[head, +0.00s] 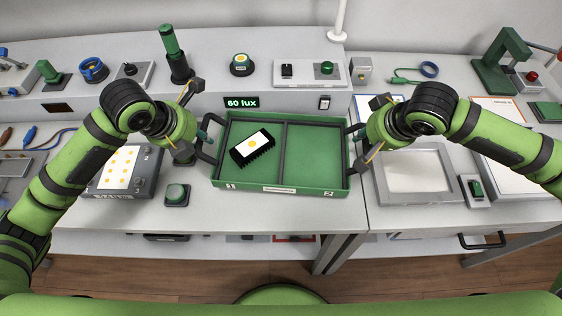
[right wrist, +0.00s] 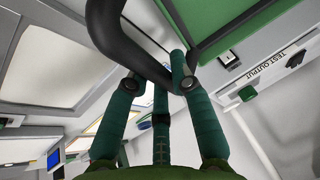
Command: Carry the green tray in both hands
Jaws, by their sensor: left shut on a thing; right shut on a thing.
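The green tray (head: 316,182) is in the middle of the head view, over the bench near its front edge. A black finned part with a white top and a yellow dot (head: 252,144) lies in the left compartment. My left gripper (head: 205,140) is shut on the tray's left handle. My right gripper (head: 357,140) is shut on the right handle; in the right wrist view its teal fingers close around the black handle (right wrist: 118,40). Whether the tray touches the bench is unclear.
A panel with yellow dots (head: 118,168) and a green button box (head: 177,194) stand left of the tray. A grey framed panel (head: 416,172) lies to the right. A "60 lux" display (head: 242,103) and a raised shelf with instruments are behind.

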